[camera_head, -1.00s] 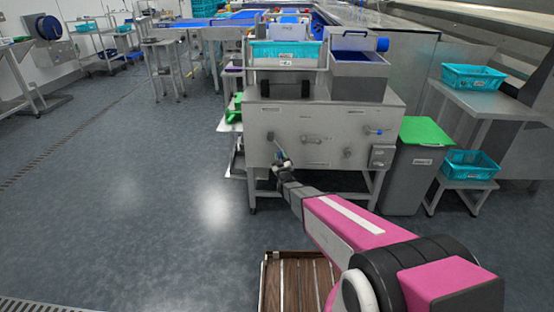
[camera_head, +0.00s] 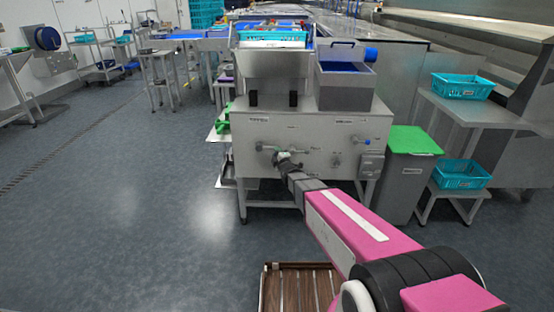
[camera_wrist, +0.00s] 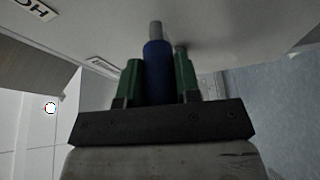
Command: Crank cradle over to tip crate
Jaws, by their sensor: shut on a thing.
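My gripper (camera_head: 286,160) is at the front panel of the grey tipping machine (camera_head: 322,132). In the wrist view its green fingers (camera_wrist: 158,80) are shut on the blue crank handle (camera_wrist: 157,65), one on each side. A grey metal end sticks out beyond the handle. The rest of the crank is mostly hidden by my gripper and wrist. Above the panel is the cradle (camera_head: 270,72), its plain grey face showing. The teal crate (camera_head: 273,35) shows as a narrow band at the cradle's upper edge, tilted away; its inside is hidden.
A grey hopper (camera_head: 346,93) with blue inside stands right of the cradle. A green-lidded bin (camera_head: 412,140) and stands with teal crates (camera_head: 462,86) are at right. A slatted wooden item (camera_head: 300,290) lies low in front. The floor at left is clear.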

